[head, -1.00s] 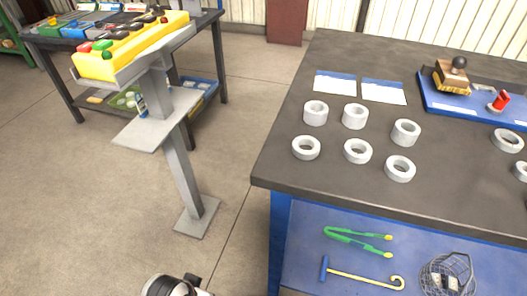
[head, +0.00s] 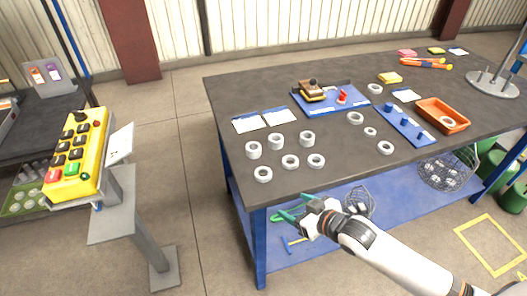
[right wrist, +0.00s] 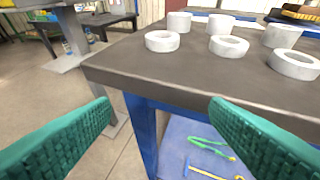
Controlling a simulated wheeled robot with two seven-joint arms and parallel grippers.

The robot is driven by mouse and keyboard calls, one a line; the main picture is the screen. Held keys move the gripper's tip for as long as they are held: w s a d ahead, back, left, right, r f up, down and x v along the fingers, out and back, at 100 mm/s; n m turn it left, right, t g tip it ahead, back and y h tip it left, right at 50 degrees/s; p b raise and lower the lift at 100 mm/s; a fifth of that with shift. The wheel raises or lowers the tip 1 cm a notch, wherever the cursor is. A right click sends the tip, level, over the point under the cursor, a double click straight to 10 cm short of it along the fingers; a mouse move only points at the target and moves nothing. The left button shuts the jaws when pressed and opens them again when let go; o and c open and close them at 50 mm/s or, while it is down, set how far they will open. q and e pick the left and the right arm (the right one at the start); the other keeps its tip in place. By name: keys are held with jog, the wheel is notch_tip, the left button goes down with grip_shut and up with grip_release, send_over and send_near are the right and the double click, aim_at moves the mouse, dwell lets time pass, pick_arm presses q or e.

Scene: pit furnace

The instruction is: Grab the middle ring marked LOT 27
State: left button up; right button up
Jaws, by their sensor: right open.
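Six grey-white rings stand in two rows of three near the table's left end. The back-row middle ring (head: 276,145) is taller than the front-row middle ring (head: 290,166). No LOT 27 marking is legible, so I cannot tell which middle ring bears it. In the right wrist view, the front middle ring (right wrist: 229,53) and back middle ring (right wrist: 221,29) show beyond the table edge. My right gripper (right wrist: 160,108) is open and empty, its green fingers wide apart, short of the table's front edge. In the head view it (head: 290,210) is in front of the table. My left gripper is out of view.
A blue tray (head: 325,108) with a stamp-like block, a blue pegged board (head: 405,125) and an orange bin (head: 443,115) lie farther right. A yellow control box (head: 80,155) stands at left.

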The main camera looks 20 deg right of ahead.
notch_tip(320, 180, up, 6)
jog(key=w+p, duration=0.2)
jog(key=t+y, duration=0.1)
send_near(259, 172)
jog(key=shift+p+x, duration=0.8)
jog(key=shift+x, duration=2.1)
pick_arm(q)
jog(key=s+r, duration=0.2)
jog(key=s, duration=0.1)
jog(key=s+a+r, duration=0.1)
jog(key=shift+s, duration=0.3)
pick_arm(e)
jog(key=shift+d, duration=0.1)
jog(key=shift+s, duration=0.1)
jog(key=shift+c, duration=0.3)
jog(key=c, duration=1.1)
